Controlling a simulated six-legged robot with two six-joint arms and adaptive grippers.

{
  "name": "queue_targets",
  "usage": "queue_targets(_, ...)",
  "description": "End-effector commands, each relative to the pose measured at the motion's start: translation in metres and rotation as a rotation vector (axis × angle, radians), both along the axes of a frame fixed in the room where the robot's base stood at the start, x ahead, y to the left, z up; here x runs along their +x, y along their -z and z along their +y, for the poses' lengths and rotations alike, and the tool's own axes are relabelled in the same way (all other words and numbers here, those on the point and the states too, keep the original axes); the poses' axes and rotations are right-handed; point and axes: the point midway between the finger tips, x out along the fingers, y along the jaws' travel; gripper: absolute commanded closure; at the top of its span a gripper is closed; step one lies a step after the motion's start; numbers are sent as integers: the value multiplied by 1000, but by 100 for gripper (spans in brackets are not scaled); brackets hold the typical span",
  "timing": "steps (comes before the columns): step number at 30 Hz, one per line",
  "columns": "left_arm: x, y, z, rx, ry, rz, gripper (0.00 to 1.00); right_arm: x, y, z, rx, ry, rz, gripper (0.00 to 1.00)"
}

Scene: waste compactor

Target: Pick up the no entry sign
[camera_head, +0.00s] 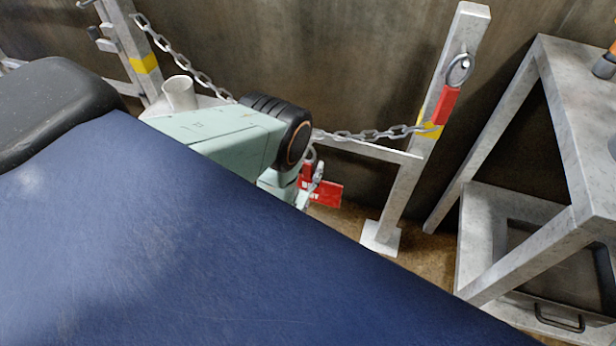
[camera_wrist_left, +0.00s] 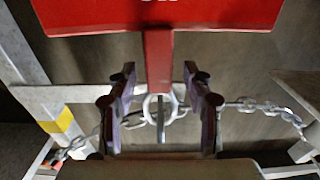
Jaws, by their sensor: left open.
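The no entry sign (camera_head: 325,193) is a red plate with white lettering, hanging low beside the chain, partly hidden by my left arm in the head view. In the left wrist view the sign (camera_wrist_left: 165,14) fills the top edge, and its narrow red stem (camera_wrist_left: 159,58) runs down to a metal ring (camera_wrist_left: 152,106) at the chain. My left gripper (camera_wrist_left: 159,85) is open, with one finger on each side of the stem. Gaps show between fingers and stem. In the head view the gripper is mostly hidden behind my arm. My right gripper is not in view.
A metal chain (camera_head: 365,134) hangs across a grey post (camera_head: 408,180) with a yellow band and a red-handled clip (camera_head: 440,106). A grey metal table frame (camera_head: 485,135) stands at the right. A concrete wall (camera_head: 330,60) is close behind the barrier.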

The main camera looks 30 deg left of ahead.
Motion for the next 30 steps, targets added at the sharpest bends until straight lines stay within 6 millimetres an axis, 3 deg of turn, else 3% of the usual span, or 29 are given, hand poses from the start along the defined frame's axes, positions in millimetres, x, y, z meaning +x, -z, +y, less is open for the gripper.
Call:
queue_targets(3,9,0,2,1,0,-1,49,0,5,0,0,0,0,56)
queue_targets(11,11,-1,1,1,0,0,50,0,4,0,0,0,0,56)
queue_targets(27,11,0,1,1,-1,1,96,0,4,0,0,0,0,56)
queue_targets(30,10,0,1,1,0,1,100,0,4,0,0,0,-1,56)
